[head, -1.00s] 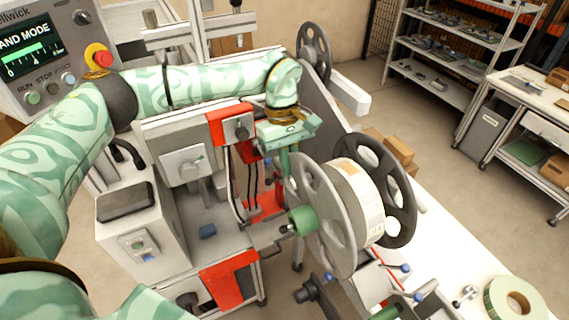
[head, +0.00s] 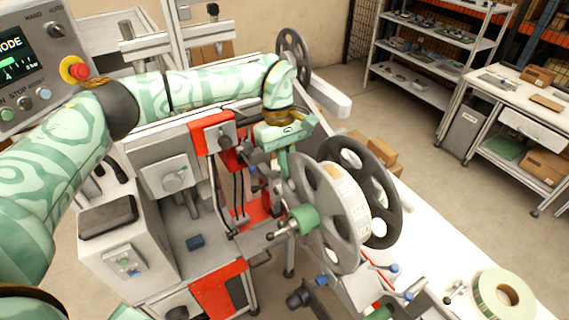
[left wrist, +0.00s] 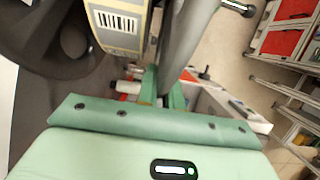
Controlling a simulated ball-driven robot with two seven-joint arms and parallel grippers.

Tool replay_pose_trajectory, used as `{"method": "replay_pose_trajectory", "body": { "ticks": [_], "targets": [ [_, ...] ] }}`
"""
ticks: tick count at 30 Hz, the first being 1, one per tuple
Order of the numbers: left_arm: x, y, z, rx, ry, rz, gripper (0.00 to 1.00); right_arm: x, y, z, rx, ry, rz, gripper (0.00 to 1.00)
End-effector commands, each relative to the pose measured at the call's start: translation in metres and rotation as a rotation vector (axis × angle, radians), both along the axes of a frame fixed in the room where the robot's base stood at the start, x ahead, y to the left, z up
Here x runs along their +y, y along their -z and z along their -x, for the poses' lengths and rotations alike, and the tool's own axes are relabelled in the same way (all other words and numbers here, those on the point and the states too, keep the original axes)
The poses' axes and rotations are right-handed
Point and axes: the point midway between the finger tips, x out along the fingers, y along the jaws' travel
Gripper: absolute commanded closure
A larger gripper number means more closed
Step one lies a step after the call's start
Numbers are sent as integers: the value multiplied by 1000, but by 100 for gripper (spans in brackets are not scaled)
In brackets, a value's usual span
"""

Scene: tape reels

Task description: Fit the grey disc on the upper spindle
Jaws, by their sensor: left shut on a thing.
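The grey disc (head: 325,215), with large round cut-outs, stands on edge in front of the white label roll (head: 353,203) and the dark reel flange (head: 380,205). My left gripper (head: 284,166) is shut on the disc's upper left rim. In the left wrist view the disc (left wrist: 184,40) is nearly edge-on between the fingers (left wrist: 163,88), with a narrow gap to the barcoded roll (left wrist: 117,25). The green spindle end (head: 305,218) shows in front of the disc's middle. I cannot tell how the disc's hole sits around the shaft. My right gripper is not in view.
A smaller dark reel (head: 292,55) is behind. A green-edged tape roll (head: 502,297) lies on the white table at lower right. Shelves and the aisle floor are farther right.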

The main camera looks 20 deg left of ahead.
Motion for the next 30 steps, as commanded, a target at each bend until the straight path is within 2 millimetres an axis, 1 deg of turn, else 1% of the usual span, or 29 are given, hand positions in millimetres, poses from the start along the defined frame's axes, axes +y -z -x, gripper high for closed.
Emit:
{"method": "replay_pose_trajectory", "body": {
  "ticks": [6, 7, 8, 9, 10, 17, 20, 23, 26, 30],
  "targets": [
    [-1, -1, -1, 0, 0, 1, 100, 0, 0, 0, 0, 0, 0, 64],
    [-1, -1, -1, 0, 0, 1, 89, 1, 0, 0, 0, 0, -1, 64],
    [-1, -1, -1, 0, 0, 1, 81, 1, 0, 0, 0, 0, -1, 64],
    [-1, -1, -1, 0, 0, 1, 70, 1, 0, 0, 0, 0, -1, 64],
    [-1, -1, -1, 0, 0, 1, 66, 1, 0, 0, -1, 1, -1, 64],
    [-1, 0, -1, 1, 0, -1, 66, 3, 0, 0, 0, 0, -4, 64],
    [0, -3, -2, 0, -1, -1, 66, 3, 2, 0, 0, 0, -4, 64],
    [3, -15, -4, -2, -2, -1, 66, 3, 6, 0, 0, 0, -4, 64],
    [8, -35, -9, -5, -3, -1, 66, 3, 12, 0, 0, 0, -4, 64],
    [16, -74, -15, -6, -3, -1, 66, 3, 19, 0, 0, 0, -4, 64]
  ]
}}
